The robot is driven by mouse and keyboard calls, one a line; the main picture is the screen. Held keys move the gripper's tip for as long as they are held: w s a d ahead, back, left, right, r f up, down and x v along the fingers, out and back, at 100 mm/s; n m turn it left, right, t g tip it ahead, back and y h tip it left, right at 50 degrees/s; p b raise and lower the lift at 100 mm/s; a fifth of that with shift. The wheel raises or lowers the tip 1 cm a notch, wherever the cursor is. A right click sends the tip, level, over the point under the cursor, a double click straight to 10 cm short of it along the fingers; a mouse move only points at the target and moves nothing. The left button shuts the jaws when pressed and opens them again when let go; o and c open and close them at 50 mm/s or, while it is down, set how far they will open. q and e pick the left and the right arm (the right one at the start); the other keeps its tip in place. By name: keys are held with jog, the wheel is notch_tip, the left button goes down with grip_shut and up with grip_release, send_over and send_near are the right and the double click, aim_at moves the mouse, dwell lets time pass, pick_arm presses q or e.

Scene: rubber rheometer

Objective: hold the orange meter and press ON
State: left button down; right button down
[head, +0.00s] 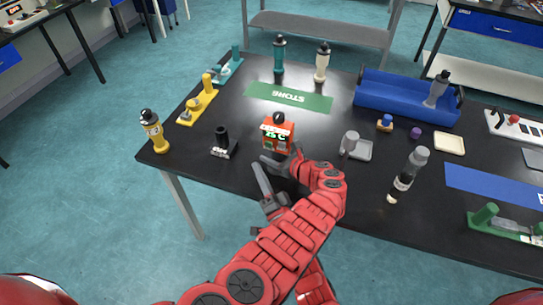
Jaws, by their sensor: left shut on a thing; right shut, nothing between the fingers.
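The orange meter (277,132) is upright near the front edge of the black table, with a dark top and green and white markings on its face. The ON button cannot be made out. My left gripper (281,157) reaches in from the right and is shut on the meter's lower part, which its fingers partly hide. My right gripper (260,178) is shut and empty, just in front of the meter and lower left of it, apart from it in the picture. My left arm hides much of my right arm.
A green mat (289,97) lies behind, with a blue bin (405,100) at right.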

dwell(0.3)
pick_arm(q)
jog(key=shift+c, duration=1.7)
grip_release()
